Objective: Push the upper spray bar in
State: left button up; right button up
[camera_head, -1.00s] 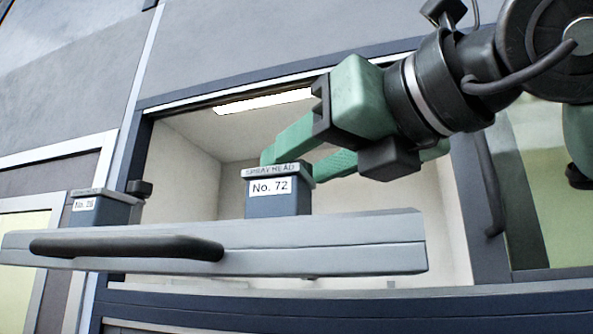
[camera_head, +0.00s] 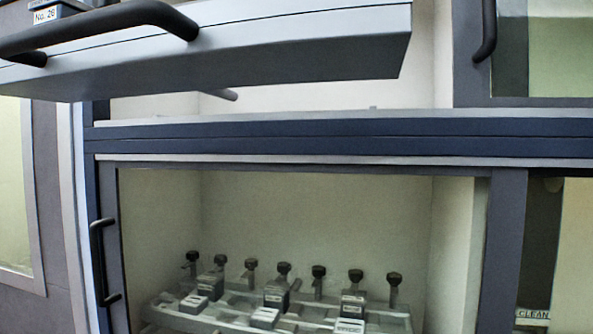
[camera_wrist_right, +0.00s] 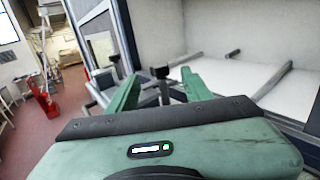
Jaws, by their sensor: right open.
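The upper spray bar (camera_head: 310,45) is a long grey beam with a black handle (camera_head: 110,20). It crosses the top of the head view and stands out in front of the upper opening. A spray head labelled No. 28 (camera_head: 60,8) shows partly at the top left. The No. 72 spray head is outside the head view. My right gripper (camera_wrist_right: 160,76) shows only in the right wrist view, with its green fingers apart. Grey and black parts show between and beside the fingers; I cannot tell whether they touch. My left gripper is not in view.
A dark blue frame rail (camera_head: 330,140) runs below the upper opening. Under it, a lower window (camera_head: 300,220) shows several spray heads with black knobs. A black handle (camera_head: 103,262) stands at its left. In the wrist view, open red floor (camera_wrist_right: 60,130) lies at left.

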aim_at(131, 48)
jog(key=k+j, duration=0.1)
jog(key=k, duration=0.55)
jog(key=k+j, duration=0.15)
jog(key=k, duration=0.5)
jog(key=k+j, duration=0.1)
jog(key=k, duration=0.6)
